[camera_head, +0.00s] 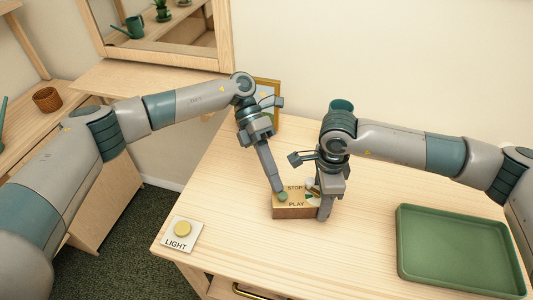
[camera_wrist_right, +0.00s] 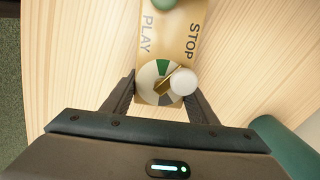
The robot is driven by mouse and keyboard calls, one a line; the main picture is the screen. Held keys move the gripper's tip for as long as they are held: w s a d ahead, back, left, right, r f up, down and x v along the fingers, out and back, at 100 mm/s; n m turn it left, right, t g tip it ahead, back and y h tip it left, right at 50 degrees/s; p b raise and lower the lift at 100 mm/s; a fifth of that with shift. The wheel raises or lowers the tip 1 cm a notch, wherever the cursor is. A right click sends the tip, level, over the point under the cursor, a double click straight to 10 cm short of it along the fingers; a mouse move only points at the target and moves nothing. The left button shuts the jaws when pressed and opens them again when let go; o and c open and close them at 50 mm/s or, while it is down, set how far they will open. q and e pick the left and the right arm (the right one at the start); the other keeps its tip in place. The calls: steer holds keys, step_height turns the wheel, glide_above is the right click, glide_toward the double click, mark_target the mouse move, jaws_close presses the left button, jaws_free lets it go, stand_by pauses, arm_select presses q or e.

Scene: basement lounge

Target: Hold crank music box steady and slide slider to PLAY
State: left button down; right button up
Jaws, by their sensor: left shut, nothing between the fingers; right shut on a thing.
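The crank music box (camera_head: 292,212) is a small wooden box on the table, with STOP and PLAY printed on its top. My right gripper (camera_head: 324,214) is shut on the box's right end; in the right wrist view its fingers (camera_wrist_right: 160,100) lie on either side of the box (camera_wrist_right: 170,45). A dial and crank with a white knob (camera_wrist_right: 183,81) sit between those fingers. The green slider knob (camera_head: 283,197) is at the box's left end, partly cut off in the wrist view (camera_wrist_right: 165,3). My left gripper (camera_head: 279,190) is shut and empty, its tips at the green knob; contact is unclear.
A green tray (camera_head: 400,250) lies at the right of the table. A LIGHT button plate (camera_head: 181,233) lies at the front left corner. A green cup (camera_head: 342,104) and a gold frame (camera_head: 275,88) stand behind my arms. Table around the box is clear.

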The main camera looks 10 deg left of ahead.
arm_select(q)
steer(key=w+f+v, duration=0.1)
steer(key=v, duration=1.2)
steer(key=shift+w+a, duration=0.2)
steer(key=shift+a, duration=0.15)
